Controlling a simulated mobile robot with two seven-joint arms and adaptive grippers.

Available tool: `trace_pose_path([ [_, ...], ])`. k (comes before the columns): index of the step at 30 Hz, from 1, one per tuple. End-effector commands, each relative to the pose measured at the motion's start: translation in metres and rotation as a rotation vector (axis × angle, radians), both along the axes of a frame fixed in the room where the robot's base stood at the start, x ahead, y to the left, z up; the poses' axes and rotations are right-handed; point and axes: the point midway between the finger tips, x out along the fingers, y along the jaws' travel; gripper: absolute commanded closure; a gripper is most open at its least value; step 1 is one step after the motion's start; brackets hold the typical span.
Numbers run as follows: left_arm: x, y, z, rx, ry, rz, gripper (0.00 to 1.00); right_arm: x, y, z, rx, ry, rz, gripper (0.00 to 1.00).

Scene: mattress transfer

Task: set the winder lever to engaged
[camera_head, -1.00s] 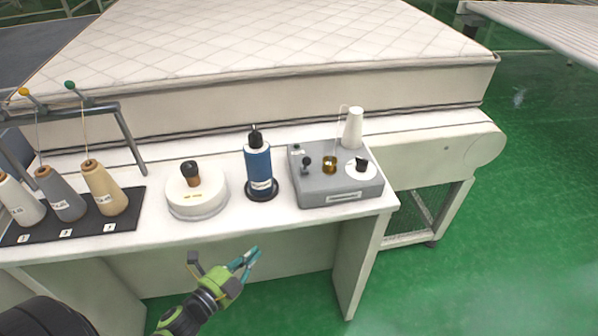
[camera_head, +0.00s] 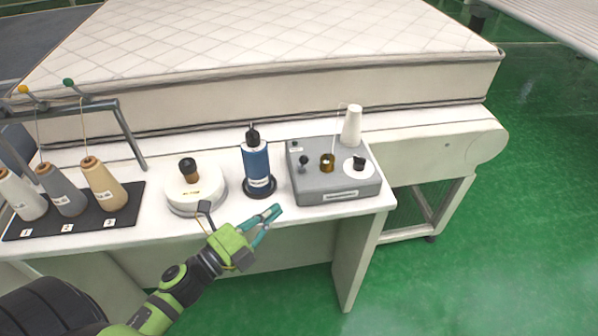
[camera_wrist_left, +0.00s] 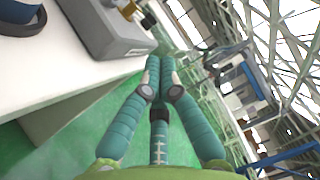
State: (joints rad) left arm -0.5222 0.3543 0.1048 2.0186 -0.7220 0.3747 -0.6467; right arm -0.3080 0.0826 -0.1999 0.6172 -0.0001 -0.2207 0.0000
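The grey winder box (camera_head: 320,188) stands at the right end of the white table, with a label on its front. A small black ball-topped lever (camera_head: 303,161) stands on its top left; its set position is too small to read. My left gripper (camera_head: 274,216) is in front of the table's front edge, left of and nearer than the box, touching nothing. Its teal fingers (camera_wrist_left: 160,65) are together and empty in the left wrist view, with part of the grey box (camera_wrist_left: 112,32) above left. My right gripper is not in view.
On the box are a brass cup (camera_head: 327,162), a black-knobbed white dial (camera_head: 354,170) and a white cone (camera_head: 351,127). To its left stand a blue spool (camera_head: 256,166), a round white device (camera_head: 193,192) and several yarn cones (camera_head: 104,186). A mattress (camera_head: 250,45) lies behind.

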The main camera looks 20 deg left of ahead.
Motion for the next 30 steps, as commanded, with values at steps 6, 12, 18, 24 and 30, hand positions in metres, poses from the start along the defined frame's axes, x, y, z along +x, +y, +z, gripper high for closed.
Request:
trace_pose_path([
  [6,0.043,-0.017,0.011,-0.001,-0.003,0.000,1.00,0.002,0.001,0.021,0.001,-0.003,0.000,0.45],
  [12,0.080,-0.031,0.015,0.000,-0.001,0.001,1.00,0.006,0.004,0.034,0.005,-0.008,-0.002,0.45],
  [18,0.103,-0.019,0.017,0.000,0.000,0.001,1.00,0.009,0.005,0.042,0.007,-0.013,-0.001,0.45],
  [24,0.110,-0.016,0.017,-0.001,0.000,0.000,1.00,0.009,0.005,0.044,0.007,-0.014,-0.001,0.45],
  [30,0.110,-0.015,0.017,-0.001,0.000,0.000,1.00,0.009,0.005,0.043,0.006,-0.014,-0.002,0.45],
])
